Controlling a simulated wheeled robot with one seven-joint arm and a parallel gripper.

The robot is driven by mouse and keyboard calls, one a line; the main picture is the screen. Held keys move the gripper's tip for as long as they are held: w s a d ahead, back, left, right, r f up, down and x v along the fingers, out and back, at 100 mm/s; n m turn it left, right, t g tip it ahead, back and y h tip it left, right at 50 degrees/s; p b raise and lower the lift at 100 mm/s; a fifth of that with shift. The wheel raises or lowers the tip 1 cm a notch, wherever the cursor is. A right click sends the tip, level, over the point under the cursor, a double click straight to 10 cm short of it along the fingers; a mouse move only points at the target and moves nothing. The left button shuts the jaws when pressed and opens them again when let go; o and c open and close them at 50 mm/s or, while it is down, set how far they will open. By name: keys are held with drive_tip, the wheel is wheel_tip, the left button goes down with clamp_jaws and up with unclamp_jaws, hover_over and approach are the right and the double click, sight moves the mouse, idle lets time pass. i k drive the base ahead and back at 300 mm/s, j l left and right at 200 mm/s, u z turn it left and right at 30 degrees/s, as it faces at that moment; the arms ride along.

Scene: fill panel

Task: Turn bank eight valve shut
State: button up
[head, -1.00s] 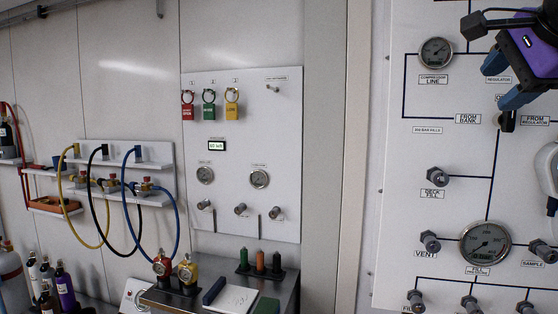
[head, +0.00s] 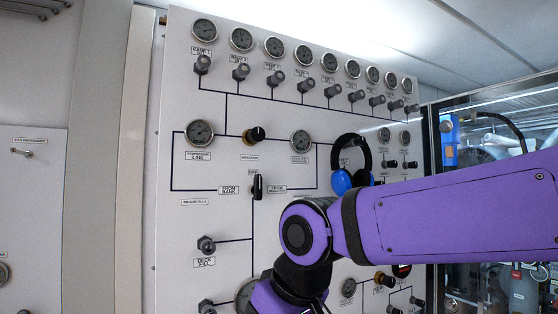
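A row of several black bank valves crosses the top of the white fill panel (head: 215,165), each below a round gauge. The leftmost bank valve (head: 203,65) has a label that seems to read bank 1. Counting from the left, the bank eight valve (head: 395,104) would be near the right end of the row, under a small gauge (head: 391,79). The labels there are too small to read, and I cannot tell whether this valve is open or shut. Nothing touches it. My gripper is out of view; my purple arm crosses the lower right and bends down below the frame.
Blue and black ear defenders (head: 362,170) hang mid-panel, just above my arm. A regulator knob (head: 255,134) and selector handle (head: 257,187) stick out at centre left. A glass-fronted enclosure (head: 505,190) stands to the right. The space before the upper valve row looks clear.

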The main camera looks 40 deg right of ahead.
sight(399, 103)
drive_tip(key=z, duration=1.85)
